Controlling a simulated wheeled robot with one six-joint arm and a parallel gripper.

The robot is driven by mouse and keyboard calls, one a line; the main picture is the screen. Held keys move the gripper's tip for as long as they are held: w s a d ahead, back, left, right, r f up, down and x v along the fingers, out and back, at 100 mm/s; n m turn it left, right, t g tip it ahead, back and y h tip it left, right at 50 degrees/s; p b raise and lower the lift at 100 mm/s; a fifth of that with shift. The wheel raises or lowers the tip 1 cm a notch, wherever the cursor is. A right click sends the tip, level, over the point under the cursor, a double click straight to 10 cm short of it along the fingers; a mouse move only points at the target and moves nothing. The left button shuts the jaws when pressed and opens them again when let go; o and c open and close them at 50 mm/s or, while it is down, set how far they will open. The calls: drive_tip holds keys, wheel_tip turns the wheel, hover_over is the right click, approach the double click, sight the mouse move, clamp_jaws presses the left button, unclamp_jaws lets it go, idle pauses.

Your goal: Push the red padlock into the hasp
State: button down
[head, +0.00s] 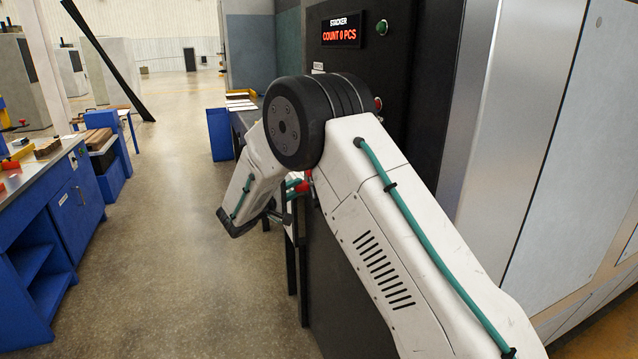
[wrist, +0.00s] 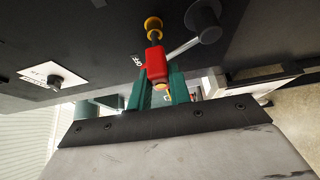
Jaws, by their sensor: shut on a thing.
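The red padlock (wrist: 157,65) is held between the two green fingers of my gripper (wrist: 161,84) in the wrist view. Its far end points at a yellow ring-like fitting (wrist: 153,23) on the dark panel, which looks like the hasp. The padlock's end is close to the yellow fitting; I cannot tell whether they touch or whether the shackle is in it. In the head view, a bit of the red padlock (head: 303,187) shows beside my gripper (head: 292,184), close to the dark machine front. My arm hides the hasp there.
A dark round knob (wrist: 204,20) with a metal rod sits right of the yellow fitting. A white plate (wrist: 52,76) is on the panel at left. In the head view, the stacker display (head: 342,33) is above my arm, and a blue workbench (head: 60,205) stands left across open floor.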

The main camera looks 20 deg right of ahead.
drive_tip(key=shift+d, duration=1.25)
idle(0.3)
drive_tip(key=c, duration=1.2)
unclamp_jaws()
